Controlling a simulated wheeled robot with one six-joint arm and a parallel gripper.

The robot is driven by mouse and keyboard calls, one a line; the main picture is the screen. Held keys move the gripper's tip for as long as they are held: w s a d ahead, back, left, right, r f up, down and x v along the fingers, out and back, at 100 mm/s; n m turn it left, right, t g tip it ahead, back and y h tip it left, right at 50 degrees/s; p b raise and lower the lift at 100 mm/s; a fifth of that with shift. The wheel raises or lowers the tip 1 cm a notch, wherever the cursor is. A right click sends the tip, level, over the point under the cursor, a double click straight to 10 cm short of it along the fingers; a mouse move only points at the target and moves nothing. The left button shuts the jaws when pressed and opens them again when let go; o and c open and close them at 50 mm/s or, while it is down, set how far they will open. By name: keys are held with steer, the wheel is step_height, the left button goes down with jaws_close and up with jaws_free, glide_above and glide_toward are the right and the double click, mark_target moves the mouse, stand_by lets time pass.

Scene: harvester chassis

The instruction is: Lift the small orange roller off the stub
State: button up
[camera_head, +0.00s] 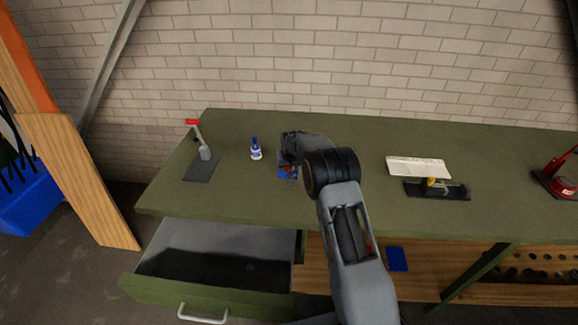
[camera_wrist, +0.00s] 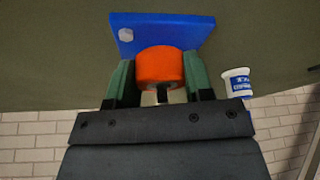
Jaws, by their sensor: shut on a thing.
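The small orange roller (camera_wrist: 160,66) sits between my gripper's (camera_wrist: 158,84) green fingers in the wrist view, and the fingers are shut on its sides. A blue plate (camera_wrist: 190,30) with a pale hexagonal bolt head (camera_wrist: 126,35) lies behind the roller. A short grey piece, perhaps the stub, shows at the roller's near side. I cannot tell whether the roller is still around the stub. In the head view my gripper (camera_head: 291,160) is low over the bench, with a bit of the blue plate (camera_head: 283,175) showing beneath it.
A blue-and-white bottle (camera_head: 256,150) stands left of my gripper on the green bench (camera_head: 232,190). A red-handled tool on a dark base (camera_head: 202,168) is farther left. A white tray (camera_head: 418,167) and a dark fixture (camera_head: 440,190) are on the right. An open drawer (camera_head: 210,290) juts out below.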

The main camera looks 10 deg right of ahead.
steer(key=shift+r, duration=0.1)
steer(key=shift+r+p, duration=1.2)
steer(key=shift+r, duration=1.95)
